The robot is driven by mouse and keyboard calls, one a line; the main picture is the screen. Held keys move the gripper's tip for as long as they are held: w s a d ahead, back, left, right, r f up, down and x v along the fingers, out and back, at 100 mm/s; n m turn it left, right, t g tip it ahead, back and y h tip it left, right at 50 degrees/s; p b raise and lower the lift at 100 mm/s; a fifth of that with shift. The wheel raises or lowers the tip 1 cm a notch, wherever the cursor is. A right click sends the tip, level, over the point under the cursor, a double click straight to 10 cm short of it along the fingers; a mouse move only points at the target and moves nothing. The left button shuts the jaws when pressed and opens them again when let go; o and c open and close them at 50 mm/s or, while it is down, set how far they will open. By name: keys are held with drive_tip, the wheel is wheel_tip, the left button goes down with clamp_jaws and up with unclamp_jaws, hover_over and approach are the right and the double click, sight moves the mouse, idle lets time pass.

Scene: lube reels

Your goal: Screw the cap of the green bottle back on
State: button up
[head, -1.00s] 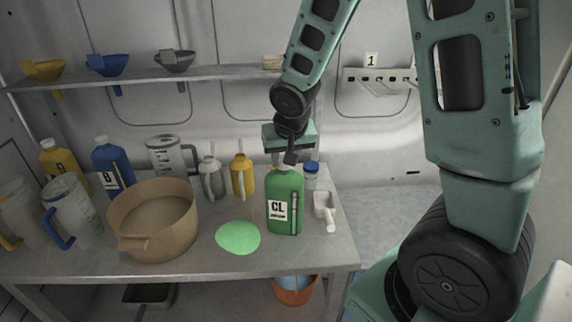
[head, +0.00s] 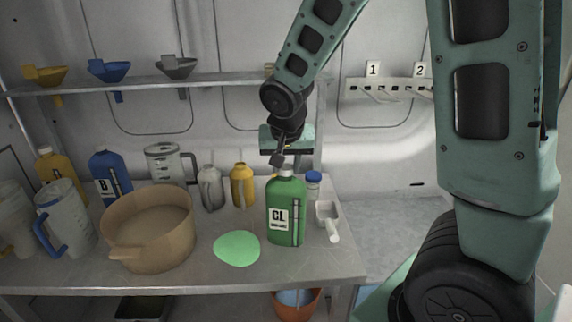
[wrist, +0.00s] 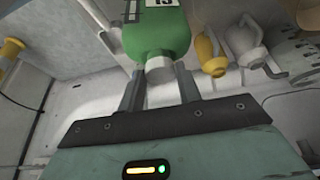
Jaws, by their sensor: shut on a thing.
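The green bottle (head: 286,212), labelled CL, stands upright near the front right of the metal table. Its pale grey cap (wrist: 159,70) is at the neck in the wrist view, between my two fingers. My gripper (head: 281,160) comes down from above on the bottle's top. In the wrist view my gripper (wrist: 160,88) has one finger on each side of the cap and is shut on it. The cap appears in line with the neck; I cannot tell whether its thread is engaged.
A tan basin (head: 150,255) and a flat green patch (head: 237,248) lie left of the bottle. A blue-capped jar (head: 313,186) and a white scoop (head: 328,222) are close on its right. Yellow (head: 242,186) and grey (head: 210,188) oil cans stand behind.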

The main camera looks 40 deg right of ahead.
drive_tip(key=shift+a+f+m+b, duration=0.1)
drive_tip(key=shift+f+m+b, duration=0.1)
drive_tip(key=shift+m+b, duration=0.35)
drive_tip(key=m+g+h+b, duration=0.1)
drive_tip(key=m+b, duration=0.1)
drive_tip(key=shift+w+m+b, duration=0.15)
drive_tip(key=shift+m+b, duration=0.15)
drive_tip(key=shift+m, duration=0.05)
drive_tip(key=shift+r+m+g, duration=0.15)
drive_tip(key=shift+m+g, duration=0.15)
drive_tip(key=shift+m, duration=0.3)
drive_tip(key=shift+w+a+m+h+b, duration=0.15)
drive_tip(key=shift+m+h+b, duration=0.2)
drive_tip(key=shift+m, duration=0.35)
drive_tip(key=m+g, duration=0.1)
drive_tip(key=m, duration=0.1)
drive_tip(key=shift+w+m+g, duration=0.1)
drive_tip(key=shift+m+g, duration=0.2)
drive_tip(key=shift+m, duration=0.5)
